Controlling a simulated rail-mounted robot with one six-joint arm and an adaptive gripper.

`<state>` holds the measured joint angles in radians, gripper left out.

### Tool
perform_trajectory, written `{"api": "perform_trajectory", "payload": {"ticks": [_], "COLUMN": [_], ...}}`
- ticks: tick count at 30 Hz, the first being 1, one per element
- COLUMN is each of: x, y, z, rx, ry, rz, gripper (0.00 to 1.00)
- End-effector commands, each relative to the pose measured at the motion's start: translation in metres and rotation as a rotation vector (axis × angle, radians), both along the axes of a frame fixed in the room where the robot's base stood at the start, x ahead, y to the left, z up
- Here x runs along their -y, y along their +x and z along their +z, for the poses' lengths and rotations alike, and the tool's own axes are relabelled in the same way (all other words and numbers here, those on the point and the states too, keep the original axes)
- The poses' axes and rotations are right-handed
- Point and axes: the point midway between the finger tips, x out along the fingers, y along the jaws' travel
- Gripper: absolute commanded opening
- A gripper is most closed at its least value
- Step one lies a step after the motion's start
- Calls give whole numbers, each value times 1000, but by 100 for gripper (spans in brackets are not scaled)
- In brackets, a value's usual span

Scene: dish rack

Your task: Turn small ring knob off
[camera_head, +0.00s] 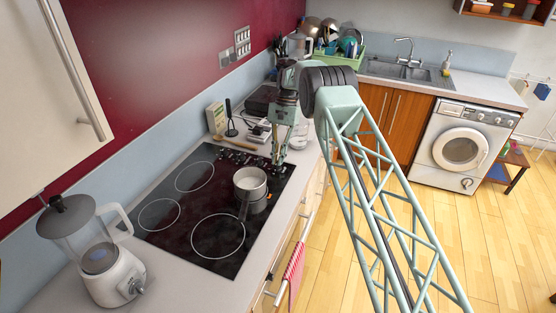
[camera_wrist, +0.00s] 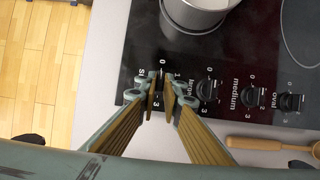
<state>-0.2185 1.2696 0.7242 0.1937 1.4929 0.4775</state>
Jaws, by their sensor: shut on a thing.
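My gripper (camera_wrist: 160,92) points down at the front of the black cooktop (camera_wrist: 135,50). Its fingertips are closed around the small ring knob, beside a partly covered label starting with "s". The knob is mostly hidden between the fingertips, so I cannot tell its setting. In the head view, my gripper (camera_head: 279,162) is at the cooktop's far right corner.
The large knob (camera_wrist: 207,90), medium knob (camera_wrist: 249,96) and oval knob (camera_wrist: 290,102) line up to the right. A pot (camera_head: 250,184) stands on the cooktop near my gripper. A wooden spoon (camera_wrist: 262,144) lies on the counter. A blender (camera_head: 103,265) stands at the near left.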

Motion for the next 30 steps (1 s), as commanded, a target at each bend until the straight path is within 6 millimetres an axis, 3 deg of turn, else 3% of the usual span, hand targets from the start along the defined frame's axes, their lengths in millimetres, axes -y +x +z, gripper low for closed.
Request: {"api": "perform_trajectory", "payload": {"ticks": [9,10,14,30], "x": [0,0,0,1], "y": [-1,-1,-1,3], "z": [-1,-1,-1,7], "rx": [-2,-2,-1,0], "ry": [0,0,0,0], "rz": [3,2,1,1], "gripper": [0,10,21,21]}}
